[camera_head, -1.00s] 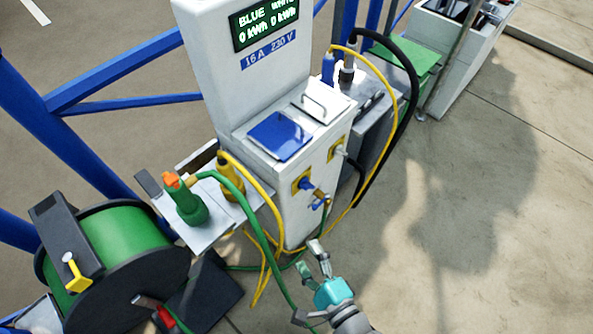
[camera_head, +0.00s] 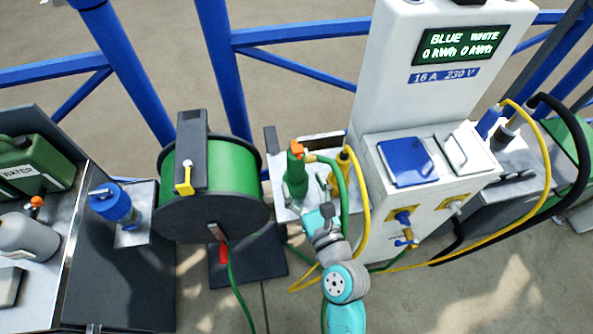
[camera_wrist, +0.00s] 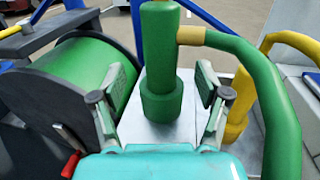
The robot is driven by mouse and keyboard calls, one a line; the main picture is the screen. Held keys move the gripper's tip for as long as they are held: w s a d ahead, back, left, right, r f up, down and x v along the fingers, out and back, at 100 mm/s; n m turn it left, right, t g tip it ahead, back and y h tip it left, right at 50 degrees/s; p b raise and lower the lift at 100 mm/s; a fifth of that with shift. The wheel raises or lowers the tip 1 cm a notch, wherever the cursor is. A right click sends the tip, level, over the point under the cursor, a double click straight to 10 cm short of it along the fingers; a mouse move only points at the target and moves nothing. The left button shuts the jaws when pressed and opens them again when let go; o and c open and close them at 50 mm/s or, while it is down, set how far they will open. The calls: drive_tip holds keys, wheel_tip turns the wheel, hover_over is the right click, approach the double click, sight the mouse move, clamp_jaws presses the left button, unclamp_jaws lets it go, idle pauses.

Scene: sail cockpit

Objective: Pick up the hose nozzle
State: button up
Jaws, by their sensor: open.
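The hose nozzle (camera_head: 296,176) is green with an orange tip and stands upright on a small metal shelf (camera_head: 283,213). A green hose leaves it near its top and curves down to the right. In the wrist view the nozzle (camera_wrist: 161,70) stands upright between and beyond the fingers, with its top cut off by the frame. My gripper (camera_wrist: 161,92) is open, one finger on each side of the nozzle, with gaps to both fingers. In the head view my gripper (camera_head: 321,207) is at the shelf, low beside the nozzle, and partly hides the shelf.
A green hose reel (camera_head: 232,165) stands left of the shelf. A yellow plug and cable (camera_head: 360,190) are close on the right, beside the white power pedestal (camera_head: 425,95). A blue connector (camera_head: 115,205) and a green water can (camera_head: 35,165) are farther left.

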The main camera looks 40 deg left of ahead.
sight(299, 175)
drive_tip(key=shift+f+x, duration=0.15)
drive_tip(key=shift+x, duration=1.3)
drive_tip(key=shift+f+x, duration=0.15)
drive_tip(key=shift+x, duration=1.25)
drive_tip(key=shift+w, duration=0.1)
clamp_jaws()
